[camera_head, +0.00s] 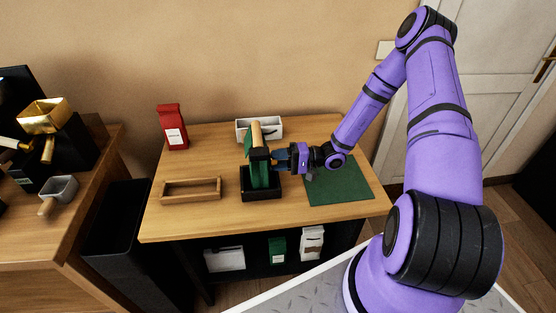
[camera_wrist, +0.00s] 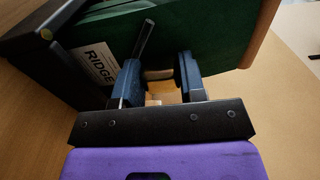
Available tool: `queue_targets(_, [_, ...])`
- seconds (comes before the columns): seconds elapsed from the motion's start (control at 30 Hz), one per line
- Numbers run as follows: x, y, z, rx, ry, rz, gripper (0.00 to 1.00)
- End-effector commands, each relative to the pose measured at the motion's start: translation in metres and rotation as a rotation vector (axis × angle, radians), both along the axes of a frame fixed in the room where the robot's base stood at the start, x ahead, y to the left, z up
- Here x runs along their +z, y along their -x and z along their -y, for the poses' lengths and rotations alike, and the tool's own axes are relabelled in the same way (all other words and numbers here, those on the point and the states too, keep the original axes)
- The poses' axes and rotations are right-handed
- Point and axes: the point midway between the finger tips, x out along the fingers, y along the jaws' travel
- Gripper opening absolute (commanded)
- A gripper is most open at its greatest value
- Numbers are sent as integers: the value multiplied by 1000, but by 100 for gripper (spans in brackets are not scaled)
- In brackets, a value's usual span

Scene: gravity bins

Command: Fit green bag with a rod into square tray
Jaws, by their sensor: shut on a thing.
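The green bag with a rod (camera_head: 260,174) stands roughly upright at the black square tray (camera_head: 262,197), its lower end inside the tray walls. I cannot tell whether it rests on the tray floor. A tan strip shows at its top. In the wrist view the green bag (camera_wrist: 212,30) fills the upper middle, with a white label reading "RIDGE", and the black tray wall (camera_wrist: 28,32) is at upper left. My gripper (camera_head: 275,160) comes from the right. In the wrist view its blue fingers (camera_wrist: 160,78) are shut on a small piece at the bag's face, beside a dark rod.
A wooden tray (camera_head: 191,197) lies left of the black tray. A white tray (camera_head: 270,133) stands behind. A red bag (camera_head: 172,127) is at the back left. A green mat (camera_head: 340,190) lies right, under my arm. More bags (camera_head: 277,248) stand on the shelf below.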

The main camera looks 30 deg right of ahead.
Motion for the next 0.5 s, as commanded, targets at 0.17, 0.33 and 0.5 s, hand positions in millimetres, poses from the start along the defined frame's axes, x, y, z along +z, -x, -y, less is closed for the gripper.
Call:
queue_targets(0.17, [1, 0, 0, 0, -1, 0, 0])
queue_targets(0.33, [0, 0, 0, 0, -1, 0, 0])
queue_targets(0.5, [0, 0, 0, 0, -1, 0, 67])
